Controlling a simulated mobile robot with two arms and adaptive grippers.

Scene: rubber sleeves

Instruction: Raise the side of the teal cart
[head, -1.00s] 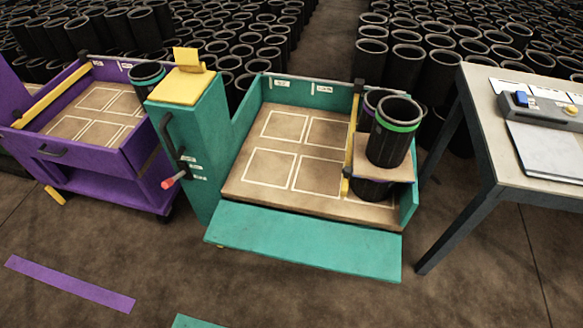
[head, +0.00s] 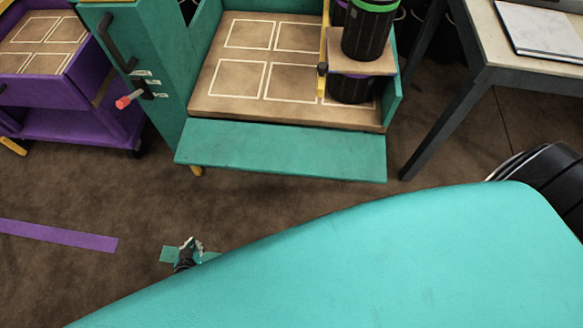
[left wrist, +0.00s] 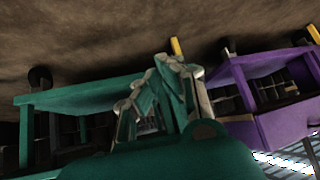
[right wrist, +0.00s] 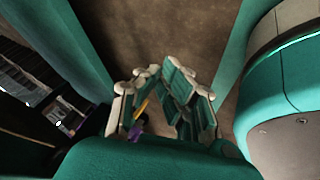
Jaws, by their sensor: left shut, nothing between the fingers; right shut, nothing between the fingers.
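The teal cart (head: 195,80) stands at the top middle of the head view. Its front side panel (head: 280,151) hangs folded down below the brown deck (head: 235,105). My left gripper (head: 187,255) is small in the head view, low over the floor in front of the cart and apart from the panel. In the left wrist view its fingers (left wrist: 165,75) are shut and empty, with the teal cart behind them. My right gripper (right wrist: 160,75) shows only in the right wrist view, shut and empty above the floor.
A purple cart (head: 70,125) stands at the left. A grey table (head: 480,75) stands at the right. Black sleeves (head: 370,35) sit at the teal cart's right end, some on a small shelf. A purple strip (head: 55,236) marks the floor, which is clear before the cart.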

